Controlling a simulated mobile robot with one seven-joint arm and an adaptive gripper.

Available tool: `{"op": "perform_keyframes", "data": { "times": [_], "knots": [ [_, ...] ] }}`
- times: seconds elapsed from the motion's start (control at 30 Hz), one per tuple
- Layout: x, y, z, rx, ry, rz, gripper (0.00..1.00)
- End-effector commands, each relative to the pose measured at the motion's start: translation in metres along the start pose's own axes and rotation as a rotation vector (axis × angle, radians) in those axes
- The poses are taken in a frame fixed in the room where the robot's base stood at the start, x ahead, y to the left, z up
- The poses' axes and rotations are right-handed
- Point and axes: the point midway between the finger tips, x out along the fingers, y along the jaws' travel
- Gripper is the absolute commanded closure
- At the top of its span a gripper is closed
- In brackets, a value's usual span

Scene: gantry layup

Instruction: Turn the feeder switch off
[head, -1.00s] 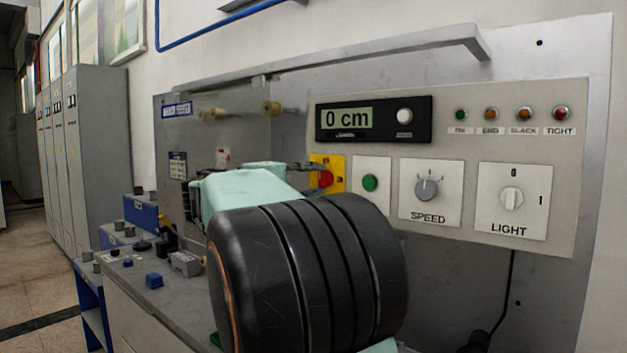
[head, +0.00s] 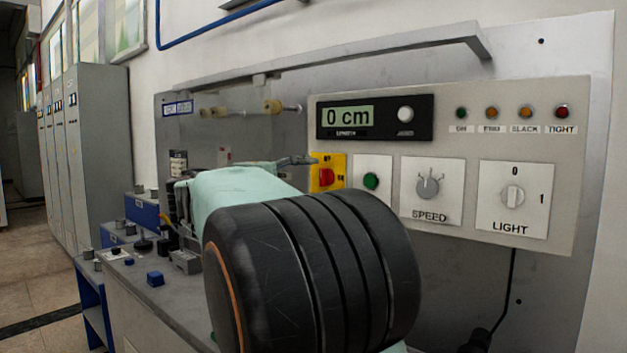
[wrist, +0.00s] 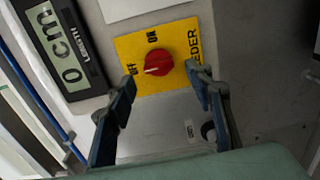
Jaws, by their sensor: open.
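The feeder switch is a red round knob (head: 327,177) on a yellow plate (head: 341,161) on the grey panel. In the wrist view the knob (wrist: 158,62) sits between the words OFF and ON, and a pale mark on it lies on the side facing OFF. My gripper (wrist: 162,76) is open, its dark fingers apart on either side below the knob, holding nothing. In the head view my gripper (head: 306,160) is just left of the yellow plate, and my arm hides part of the area below it.
To the right are a green button (head: 371,181), a SPEED dial (head: 427,187) and a LIGHT switch (head: 512,197). Above is a display (head: 347,117) reading 0 cm. A grey bar (head: 380,52) juts out over the panel. A bench with small blocks (head: 155,278) is at left.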

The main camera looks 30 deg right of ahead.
Motion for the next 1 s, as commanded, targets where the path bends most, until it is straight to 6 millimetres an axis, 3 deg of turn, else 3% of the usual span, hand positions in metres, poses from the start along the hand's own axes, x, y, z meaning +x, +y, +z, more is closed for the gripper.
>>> {"op": "perform_keyframes", "data": {
  "times": [0.2,0.4,0.6,1.0],
  "knots": [
    [-0.050,0.000,-0.001,0.001,0.005,0.000,0.52],
    [-0.082,0.000,-0.001,0.000,0.003,0.000,0.52],
    [-0.094,0.000,0.000,0.000,0.001,0.000,0.52],
    [-0.094,0.000,0.000,0.000,0.001,0.000,0.52]
  ]
}}
